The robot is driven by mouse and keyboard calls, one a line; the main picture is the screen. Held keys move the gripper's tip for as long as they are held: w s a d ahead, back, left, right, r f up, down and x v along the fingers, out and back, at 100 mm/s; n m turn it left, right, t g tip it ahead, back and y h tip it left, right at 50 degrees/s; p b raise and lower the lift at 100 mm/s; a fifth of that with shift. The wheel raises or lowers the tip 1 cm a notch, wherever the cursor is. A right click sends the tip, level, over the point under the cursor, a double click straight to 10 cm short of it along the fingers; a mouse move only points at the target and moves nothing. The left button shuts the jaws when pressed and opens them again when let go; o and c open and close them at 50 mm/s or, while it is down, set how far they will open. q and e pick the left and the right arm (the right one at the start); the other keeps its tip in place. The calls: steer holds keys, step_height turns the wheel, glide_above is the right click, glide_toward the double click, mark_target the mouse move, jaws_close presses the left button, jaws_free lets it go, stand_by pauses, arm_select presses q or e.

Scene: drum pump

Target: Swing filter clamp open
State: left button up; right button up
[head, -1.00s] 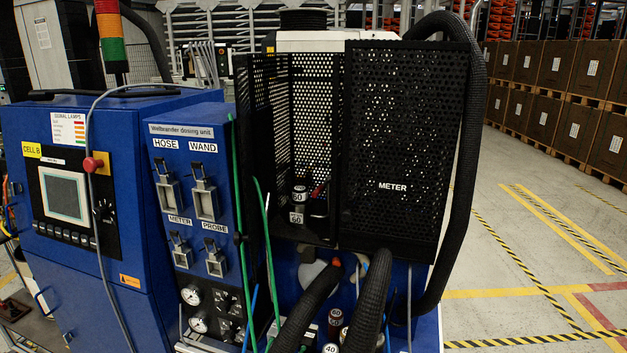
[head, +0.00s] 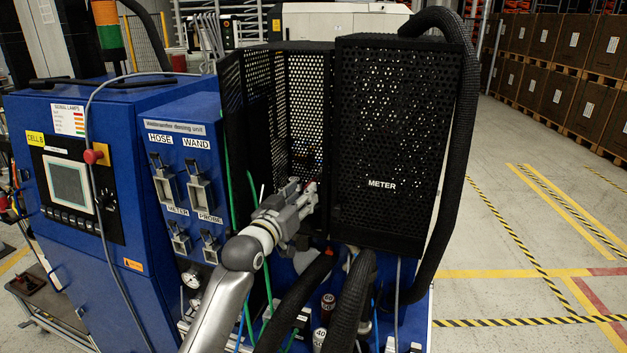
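My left gripper (head: 306,199) reaches in from below and is at the opening in the black perforated guard, left of the METER panel. It sits in front of the spot where a small dark fitting with number labels and a red lever showed earlier. The clamp and filter are mostly hidden behind the gripper. I cannot tell whether the fingers touch the lever, or how wide they are open. My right gripper is not in view.
The METER guard panel (head: 395,140) stands just right of the gripper. Thick black hoses (head: 351,295) rise in front, and one loops around the guard's right side. Green lines (head: 268,290) run near my arm. A blue cabinet (head: 95,230) stands left; floor at right is clear.

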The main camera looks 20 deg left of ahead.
mark_target(313, 179)
arm_select(q)
steer(key=w, duration=0.1)
steer(key=w+p, duration=0.1)
steer(key=w, duration=0.1)
steer(key=w+p, duration=0.1)
steer(key=w, duration=0.1)
steer(key=shift+w+d, duration=0.15)
steer(key=shift+d, duration=0.1)
steer(key=shift+w+d+f+p, duration=0.1)
steer(key=shift+w+p, duration=0.25)
steer(key=shift+w, duration=0.65)
jaws_close()
steer(key=shift+f, duration=0.1)
